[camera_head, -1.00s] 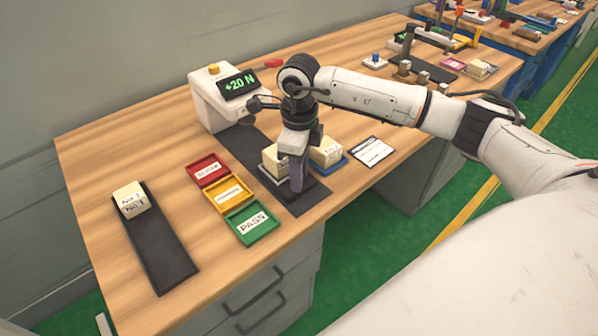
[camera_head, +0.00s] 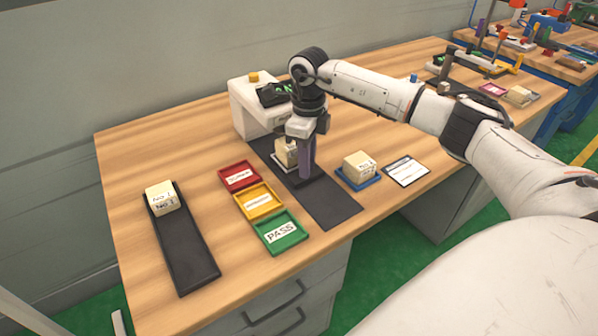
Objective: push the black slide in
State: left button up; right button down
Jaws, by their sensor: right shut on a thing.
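The black slide (camera_head: 316,179) is a small dark plate on a long black track (camera_head: 335,204) that leads to the white tester (camera_head: 243,110). A cream block (camera_head: 284,158) stands on the slide, partly hidden by my gripper. A purple upright handle (camera_head: 307,165) rises at the slide's front end. My right gripper (camera_head: 306,141) points down and is shut on the handle. The slide is close to the tester's front, and bare track shows on the near side. The tester's display is mostly covered by my arm. My left gripper is out of view.
Red (camera_head: 238,177), yellow (camera_head: 256,200) and green PASS (camera_head: 281,232) trays lie left of the track. A block on a blue tray (camera_head: 357,179) and a white card (camera_head: 407,171) lie to its right.

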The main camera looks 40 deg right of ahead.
jog(key=c, duration=1.9)
grip_release()
notch_tip(320, 180, up, 10)
jog(key=shift+r, duration=0.2)
